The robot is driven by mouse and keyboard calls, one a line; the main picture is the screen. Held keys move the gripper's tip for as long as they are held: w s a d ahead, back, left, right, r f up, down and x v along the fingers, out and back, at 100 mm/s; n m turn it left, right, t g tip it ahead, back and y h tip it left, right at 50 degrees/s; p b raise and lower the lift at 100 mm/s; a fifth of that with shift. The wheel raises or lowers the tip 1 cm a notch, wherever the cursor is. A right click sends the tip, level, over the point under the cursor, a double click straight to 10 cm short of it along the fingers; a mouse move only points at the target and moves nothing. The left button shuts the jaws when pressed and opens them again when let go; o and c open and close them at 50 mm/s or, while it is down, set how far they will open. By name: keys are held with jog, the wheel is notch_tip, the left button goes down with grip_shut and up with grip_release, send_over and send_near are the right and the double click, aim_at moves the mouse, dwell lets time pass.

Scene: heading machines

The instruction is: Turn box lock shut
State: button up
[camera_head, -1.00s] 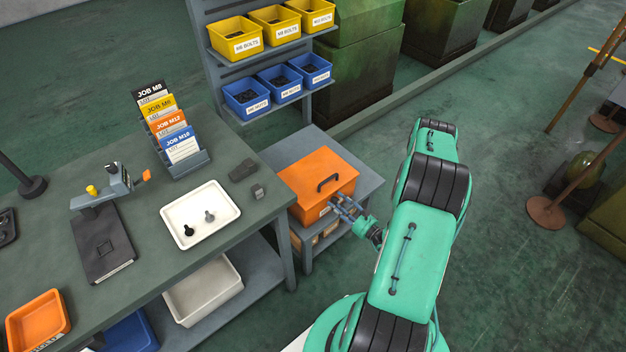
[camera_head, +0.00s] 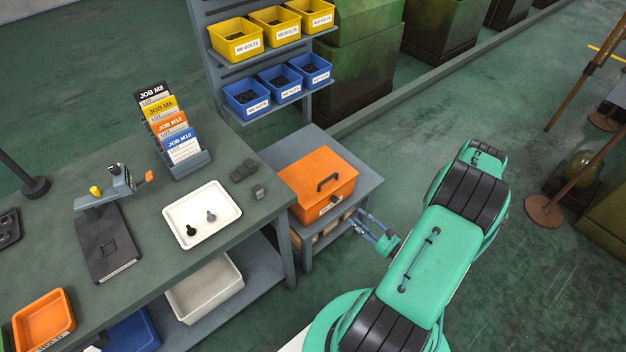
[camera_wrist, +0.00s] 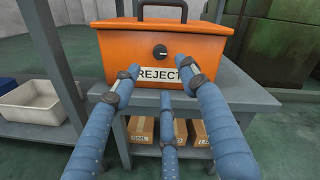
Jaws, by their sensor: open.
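The orange reject box (camera_head: 312,180) stands on a grey side stand, with a black handle on its lid. The lid looks down. It also shows in the wrist view (camera_wrist: 115,50) with its REJECT label. The round dark lock (camera_wrist: 160,52) sits on the front face above the label; its slot is too small to read surely. In the head view the lock (camera_head: 335,201) is a small dark knob. My gripper (camera_head: 366,226) is open and empty, in front of the box and apart from it. In the wrist view my gripper's fingers (camera_wrist: 158,85) are spread, below the lock.
The grey stand (camera_head: 362,178) carries the box, with cardboard cartons (camera_wrist: 142,128) on its lower shelf. The workbench (camera_head: 130,205) at left holds a white tray (camera_head: 178,215) and a card rack (camera_head: 190,165).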

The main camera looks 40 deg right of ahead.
jog(key=w+a+r+n+g+y, duration=0.3)
jog(key=w+a+r+n, duration=0.1)
jog(key=r, duration=0.5)
jog(key=w+a+r+n+g+y+b, duration=0.1)
jog(key=w+a+r+n+g+y, duration=0.2)
jog(key=a+r, duration=0.3)
jog(key=w+a+r+n+g+y+b, duration=0.1)
jog(key=w+a+r+n+g+y, duration=0.2)
jog(key=r, duration=0.8)
jog(key=shift+w+a+r+n+g+y, duration=0.4)
jog(key=shift+w+a+n+y, duration=0.65)
jog(key=shift+n, duration=0.25)
